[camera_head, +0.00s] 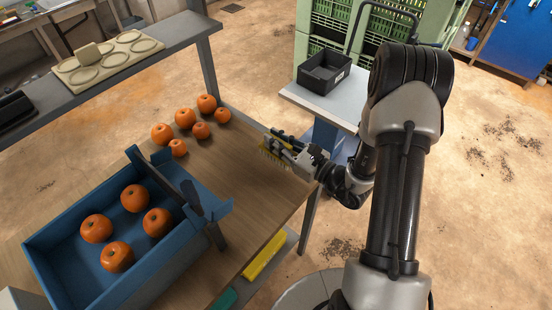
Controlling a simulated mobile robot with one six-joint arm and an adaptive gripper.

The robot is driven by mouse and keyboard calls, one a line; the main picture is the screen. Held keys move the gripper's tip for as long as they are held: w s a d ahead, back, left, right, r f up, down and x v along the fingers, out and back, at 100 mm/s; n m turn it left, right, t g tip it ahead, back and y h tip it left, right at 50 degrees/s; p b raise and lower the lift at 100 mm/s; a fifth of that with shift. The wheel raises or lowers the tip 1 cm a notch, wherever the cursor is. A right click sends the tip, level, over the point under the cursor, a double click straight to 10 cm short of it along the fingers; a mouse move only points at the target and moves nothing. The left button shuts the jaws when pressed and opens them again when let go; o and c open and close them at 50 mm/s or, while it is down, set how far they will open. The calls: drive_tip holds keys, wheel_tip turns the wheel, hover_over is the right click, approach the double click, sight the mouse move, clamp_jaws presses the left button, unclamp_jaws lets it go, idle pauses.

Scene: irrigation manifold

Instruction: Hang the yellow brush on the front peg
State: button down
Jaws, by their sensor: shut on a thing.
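My gripper (284,150) is over the right edge of the wooden table, at the end of my arm reaching in from the right. It is shut on the yellow brush (271,157), whose yellow bristles show to the left of and below the fingers. The brush is small in this view, and my fingers hide part of it. A dark grey upright piece with short projecting parts (190,197) stands at the right side of the blue crate, left of my gripper. I cannot tell whether these parts are pegs, and no front peg is clearly seen.
The blue crate (62,239) holds several oranges, and more oranges (186,118) lie loose behind it. A raised shelf (150,40) carries a beige tray. A black bin (324,72) stands on a white stand. A yellow item (264,256) lies below the table edge.

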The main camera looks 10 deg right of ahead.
drive_tip(key=shift+f+b, duration=0.9)
drive_tip(key=shift+f, duration=1.9)
drive_tip(key=shift+f, duration=0.1)
drive_tip(key=c, duration=2.1)
unclamp_jaws()
drive_tip(key=shift+f, duration=0.15)
drive_tip(key=o, duration=0.5)
